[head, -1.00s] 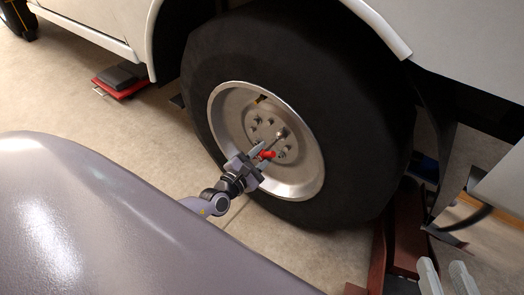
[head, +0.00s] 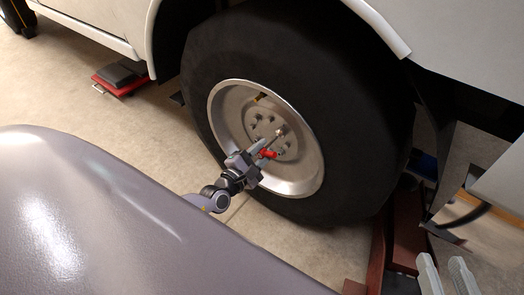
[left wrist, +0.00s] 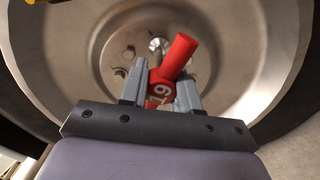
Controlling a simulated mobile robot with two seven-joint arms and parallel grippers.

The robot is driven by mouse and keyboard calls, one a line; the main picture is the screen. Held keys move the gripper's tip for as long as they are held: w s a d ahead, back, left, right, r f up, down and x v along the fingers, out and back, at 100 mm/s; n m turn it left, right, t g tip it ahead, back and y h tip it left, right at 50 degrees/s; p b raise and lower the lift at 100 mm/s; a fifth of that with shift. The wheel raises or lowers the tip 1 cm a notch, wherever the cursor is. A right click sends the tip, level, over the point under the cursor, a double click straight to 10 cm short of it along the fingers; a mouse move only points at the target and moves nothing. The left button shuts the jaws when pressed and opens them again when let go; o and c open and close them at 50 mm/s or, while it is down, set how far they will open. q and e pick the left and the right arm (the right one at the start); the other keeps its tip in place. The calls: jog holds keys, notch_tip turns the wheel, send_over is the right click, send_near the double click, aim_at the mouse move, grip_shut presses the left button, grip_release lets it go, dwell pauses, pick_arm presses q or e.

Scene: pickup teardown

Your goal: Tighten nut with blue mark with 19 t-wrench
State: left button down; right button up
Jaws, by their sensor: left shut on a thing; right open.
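The red T-wrench marked 19 (left wrist: 160,93) is between the fingers of my left gripper (left wrist: 161,90), which is shut on it. In the head view the red wrench (head: 269,154) and my left gripper (head: 262,152) are in front of the wheel's hub. The wrench's red bar slants up to the right in the left wrist view. A bright nut or socket end (left wrist: 158,44) shows beyond it at the hub; whether the wrench is seated cannot be told. No blue mark can be made out on the wheel nuts (head: 266,121). My right gripper (head: 445,276) is open and empty at the bottom right.
The tire (head: 354,110) and silver rim (head: 312,170) sit under the white vehicle body (head: 460,35). A dark red stand (head: 407,237) is right of the tire. A red and black object (head: 121,78) lies on the floor at left.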

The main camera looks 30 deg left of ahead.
pick_arm(q)
jog(key=shift+w+r, duration=0.2)
jog(key=shift+r, duration=0.1)
jog(key=shift+s+p, duration=0.4)
jog(key=shift+s, duration=0.25)
jog(key=shift+s+f, duration=0.1)
jog(key=shift+s, duration=0.25)
jog(key=shift+s, duration=0.1)
jog(key=shift+s+a+p, duration=0.15)
jog(key=shift+s+p, duration=0.15)
jog(key=shift+s, duration=0.7)
jog(key=shift+s+a+p, duration=0.1)
jog(key=shift+s+p, duration=0.2)
jog(key=shift+s, duration=0.7)
